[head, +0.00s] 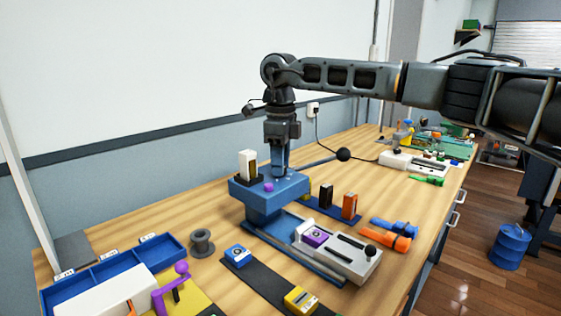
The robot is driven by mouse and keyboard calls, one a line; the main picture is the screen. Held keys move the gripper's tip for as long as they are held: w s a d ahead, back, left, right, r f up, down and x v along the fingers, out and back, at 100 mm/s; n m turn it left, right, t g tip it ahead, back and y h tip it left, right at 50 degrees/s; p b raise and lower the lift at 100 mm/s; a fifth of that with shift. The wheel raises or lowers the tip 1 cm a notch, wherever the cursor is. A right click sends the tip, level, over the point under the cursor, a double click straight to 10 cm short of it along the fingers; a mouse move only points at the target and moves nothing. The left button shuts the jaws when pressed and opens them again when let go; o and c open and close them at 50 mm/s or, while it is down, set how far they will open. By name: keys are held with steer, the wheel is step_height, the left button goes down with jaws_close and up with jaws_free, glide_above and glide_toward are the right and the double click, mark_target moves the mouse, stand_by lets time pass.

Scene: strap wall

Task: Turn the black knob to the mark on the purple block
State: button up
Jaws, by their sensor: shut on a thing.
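The purple block (313,239) sits on the grey slide plate at the front of the blue press. A small dark round shape, apparently a black knob (317,234), is on its top, but its mark is too small to read. My gripper (279,146) points down above the blue press, behind and left of the purple block and apart from it. It appears shut on the upright blue post (279,160) over the press. The fingertips are hard to make out.
The press (262,207) has a lever with a black ball (343,154) sticking out right. A black-knobbed slide plate (343,264) extends frontward. Blue (238,255) and yellow (301,299) dial blocks lie in front. A blue tray (168,243) stands left.

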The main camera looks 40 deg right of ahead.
steer(key=n, duration=0.5)
steer(key=shift+n+p, duration=0.3)
steer(key=shift+n, duration=0.1)
steer(key=n, duration=0.5)
steer(key=shift+n+p, duration=0.35)
steer(key=shift+n, duration=0.35)
steer(key=o, duration=1)
steer(key=shift+o, duration=0.2)
steer(key=shift+r, duration=0.1)
step_height(320, 180, up, 8)
steer(key=shift+f, duration=0.2)
